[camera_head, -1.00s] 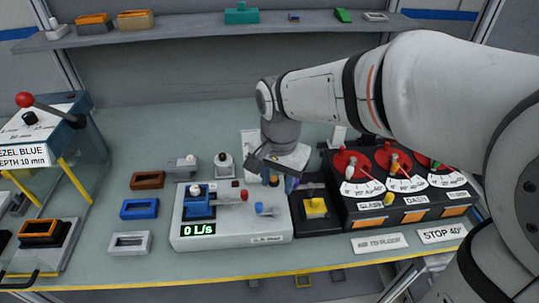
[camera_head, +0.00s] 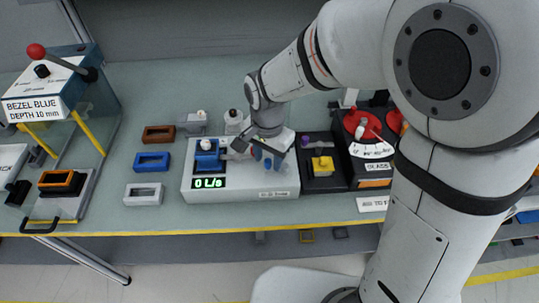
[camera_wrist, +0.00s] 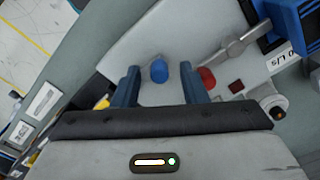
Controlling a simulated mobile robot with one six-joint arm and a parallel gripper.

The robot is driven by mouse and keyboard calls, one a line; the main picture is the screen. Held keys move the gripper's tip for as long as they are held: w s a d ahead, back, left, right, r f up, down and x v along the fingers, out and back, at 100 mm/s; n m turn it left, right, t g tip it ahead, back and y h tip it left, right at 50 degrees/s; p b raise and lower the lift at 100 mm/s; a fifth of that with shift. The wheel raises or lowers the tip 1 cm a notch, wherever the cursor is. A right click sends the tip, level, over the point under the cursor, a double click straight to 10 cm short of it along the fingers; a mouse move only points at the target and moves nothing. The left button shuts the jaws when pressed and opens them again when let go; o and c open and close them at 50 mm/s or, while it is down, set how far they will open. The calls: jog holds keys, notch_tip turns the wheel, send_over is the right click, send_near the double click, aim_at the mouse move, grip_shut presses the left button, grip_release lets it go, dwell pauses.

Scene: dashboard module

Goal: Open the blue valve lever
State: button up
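The blue valve lever shows in the wrist view as a small blue knob (camera_wrist: 159,70) on the pale face of the flow module (camera_wrist: 150,35). My gripper (camera_wrist: 160,67) is open, with one dark blue finger on each side of the knob. Gaps show between the knob and both fingers. In the head view my gripper (camera_head: 266,158) is over the right part of the module (camera_head: 235,185); there the lever is hard to tell from the blue fingers. The module's green display (camera_head: 208,183) reads 0 L/s.
A red knob (camera_wrist: 207,78) sits just right of the right finger. A blue fixture (camera_head: 208,157) stands on the module's left side. A black box with a yellow button (camera_head: 322,164) is close on the right. Blue, brown and white frames lie left.

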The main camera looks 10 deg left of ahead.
grip_shut()
jog(key=shift+d, duration=0.15)
jog(key=shift+s+n+b, duration=0.25)
jog(key=shift+n, duration=0.45)
jog(key=shift+s+n+b, duration=0.2)
jog(key=shift+s+n, duration=0.05)
jog(key=shift+n, duration=0.45)
jog(key=n, duration=0.2)
jog(key=s+d+n+b, duration=0.1)
jog(key=n, duration=0.1)
jog(key=shift+s, duration=0.1)
jog(key=n, duration=0.2)
jog(key=d+n, duration=0.1)
jog(key=n, duration=0.1)
jog(key=s+d+n+b, duration=0.1)
jog(key=shift+n, duration=0.4)
jog(key=n, duration=0.1)
jog(key=d+n, duration=0.1)
jog(key=n, duration=0.3)
jog(key=shift+d, duration=0.4)
jog(key=shift+n, duration=0.3)
